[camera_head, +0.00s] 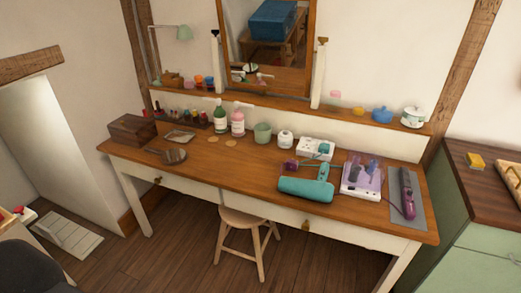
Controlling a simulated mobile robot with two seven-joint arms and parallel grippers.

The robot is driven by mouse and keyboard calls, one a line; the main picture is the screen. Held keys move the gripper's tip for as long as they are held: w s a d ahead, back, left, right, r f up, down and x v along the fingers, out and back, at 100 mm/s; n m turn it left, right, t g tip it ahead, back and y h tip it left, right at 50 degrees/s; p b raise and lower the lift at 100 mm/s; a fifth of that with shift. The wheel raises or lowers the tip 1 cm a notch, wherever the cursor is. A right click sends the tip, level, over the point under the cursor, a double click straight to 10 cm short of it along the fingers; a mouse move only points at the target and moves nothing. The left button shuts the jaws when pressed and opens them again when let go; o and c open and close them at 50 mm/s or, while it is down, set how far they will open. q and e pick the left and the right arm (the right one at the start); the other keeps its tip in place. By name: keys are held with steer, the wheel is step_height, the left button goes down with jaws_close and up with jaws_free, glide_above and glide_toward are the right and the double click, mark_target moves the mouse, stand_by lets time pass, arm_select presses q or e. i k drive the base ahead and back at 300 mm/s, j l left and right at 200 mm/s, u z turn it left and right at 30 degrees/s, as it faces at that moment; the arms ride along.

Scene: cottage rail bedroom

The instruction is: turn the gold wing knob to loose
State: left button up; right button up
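A mirror (226,22) in a wooden frame stands at the back of the wooden dressing table (190,140), between two white posts. A similar one sits at the top of the right post (323,40). Both are too small to tell their turn or how tight they are. Small brassy knobs also show on the left drawer (158,181) and the right drawer (305,226). Neither of my grippers is in view.
Bottles, including a pink one (237,123), stand along the back of the table. A teal hair dryer (306,188), a purple-topped box (362,178) and a styling iron (407,193) crowd the right. A wooden stool (240,217) stands in front. The table's front middle is clear.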

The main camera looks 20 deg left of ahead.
mark_target(323, 40)
steer(key=i+j+z, duration=0.25)
steer(key=j+z, duration=0.25)
steer(key=j, duration=0.2)
steer(key=i+j+z, duration=0.1)
steer(key=j+z, duration=0.15)
steer(key=j, duration=0.15)
